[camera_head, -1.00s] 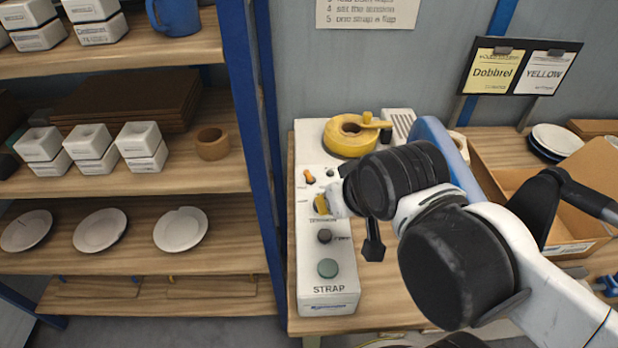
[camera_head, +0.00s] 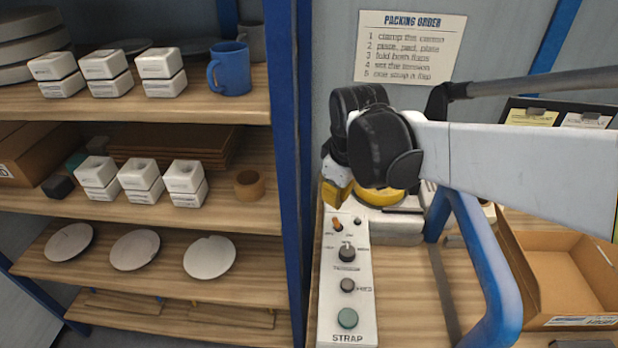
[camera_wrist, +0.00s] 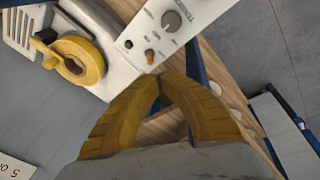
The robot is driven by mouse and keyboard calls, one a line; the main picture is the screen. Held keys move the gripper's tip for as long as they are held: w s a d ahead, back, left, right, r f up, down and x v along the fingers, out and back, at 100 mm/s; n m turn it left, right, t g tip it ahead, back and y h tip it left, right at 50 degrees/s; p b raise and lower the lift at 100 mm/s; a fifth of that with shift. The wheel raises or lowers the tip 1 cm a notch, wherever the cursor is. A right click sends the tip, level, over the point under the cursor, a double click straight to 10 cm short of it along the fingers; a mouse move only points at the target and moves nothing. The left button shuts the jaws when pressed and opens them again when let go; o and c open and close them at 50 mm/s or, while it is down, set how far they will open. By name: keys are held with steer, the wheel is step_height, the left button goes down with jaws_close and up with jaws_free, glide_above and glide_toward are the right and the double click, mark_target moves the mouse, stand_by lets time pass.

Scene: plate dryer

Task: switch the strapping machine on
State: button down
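The strapping machine's white control panel (camera_head: 363,285) stands on the wooden bench. Its small orange switch (camera_head: 337,223) is at the panel's upper left, and also shows in the wrist view (camera_wrist: 150,56). Below it are a black tension knob (camera_head: 347,252), a smaller dark knob (camera_head: 347,285) and a green STRAP button (camera_head: 347,318). My gripper (camera_head: 335,198) has yellow fingers and is above the panel's top end, near the switch. In the wrist view its fingertips (camera_wrist: 160,76) meet, holding nothing, with the orange switch just past them. I cannot tell whether they touch it.
The machine's yellow strap reel (camera_head: 380,195) is behind my gripper. A blue arch (camera_head: 485,265) rises right of the panel, with an open cardboard box (camera_head: 560,285) beyond. A blue post (camera_head: 285,120) and shelves with plates and white blocks are at left.

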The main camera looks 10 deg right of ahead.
mark_target(336, 223)
steer(key=w+f+n+g+p, duration=0.2)
steer(key=w+f+n, duration=0.1)
steer(key=w, duration=0.4)
steer(key=shift+a+f+n+p, duration=0.25)
steer(key=shift+a+n+p, duration=0.1)
steer(key=shift+n, duration=0.45)
steer(key=shift+f, duration=0.1)
steer(key=f+b, duration=0.1)
steer(key=f, duration=0.5)
steer(key=f+b, duration=0.1)
steer(key=f, duration=0.2)
steer(key=shift+w+d+f+b, duration=0.2)
steer(key=shift+w+f+b, duration=0.05)
steer(key=shift+f+b, duration=0.15)
